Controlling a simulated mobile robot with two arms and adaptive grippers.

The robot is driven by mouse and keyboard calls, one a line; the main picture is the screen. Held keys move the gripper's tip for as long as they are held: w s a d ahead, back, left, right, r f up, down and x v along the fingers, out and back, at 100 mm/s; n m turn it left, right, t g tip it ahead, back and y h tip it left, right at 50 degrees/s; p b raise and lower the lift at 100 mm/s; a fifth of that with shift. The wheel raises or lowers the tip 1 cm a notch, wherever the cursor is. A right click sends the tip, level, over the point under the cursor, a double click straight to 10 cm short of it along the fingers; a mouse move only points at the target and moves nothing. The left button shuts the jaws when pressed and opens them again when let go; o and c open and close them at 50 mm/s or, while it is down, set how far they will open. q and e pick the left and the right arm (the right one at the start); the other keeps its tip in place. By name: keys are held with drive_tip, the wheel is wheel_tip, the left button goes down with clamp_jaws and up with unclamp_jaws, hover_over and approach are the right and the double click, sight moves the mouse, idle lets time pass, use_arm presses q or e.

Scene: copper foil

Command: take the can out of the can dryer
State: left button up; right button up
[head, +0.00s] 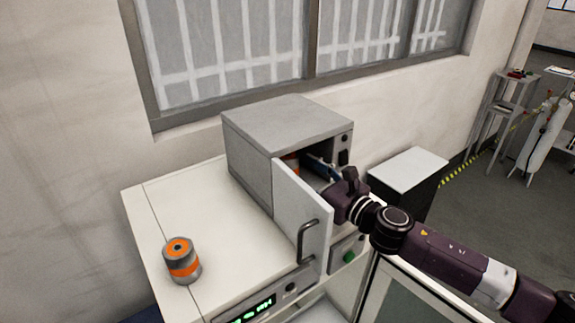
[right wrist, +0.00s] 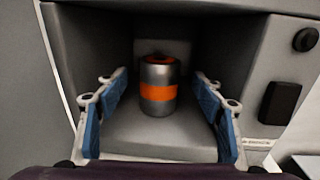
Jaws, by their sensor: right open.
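The can dryer (head: 285,125) is a grey box on a white cabinet, its door (head: 292,205) swung open toward the front. Inside it a grey can with an orange band (right wrist: 158,92) stands upright on the floor near the back wall. A small orange part of this can (head: 291,163) shows through the opening in the head view. My right gripper (right wrist: 158,125) is open, its blue fingers inside the opening on either side of and in front of the can, not touching it. In the head view the right gripper (head: 322,168) is partly hidden inside the dryer. My left gripper is not in view.
A second grey can with an orange band (head: 182,262) stands on the white cabinet top (head: 215,235), left of the dryer. The open door with its handle (head: 308,243) stands left of my right arm. A white-topped stand (head: 409,169) is at right.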

sight(295, 167)
drive_tip(key=p+x, duration=0.1)
drive_tip(key=x, duration=0.2)
drive_tip(key=shift+w+a+f, duration=0.1)
drive_tip(key=shift+w+a, duration=0.15)
drive_tip(key=shift+w+a+f, duration=0.1)
drive_tip(key=shift+w+a, duration=0.1)
drive_tip(key=c, duration=1.2)
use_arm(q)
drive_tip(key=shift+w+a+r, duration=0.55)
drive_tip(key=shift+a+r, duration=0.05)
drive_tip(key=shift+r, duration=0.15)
use_arm(e)
drive_tip(key=shift+c, duration=1.4)
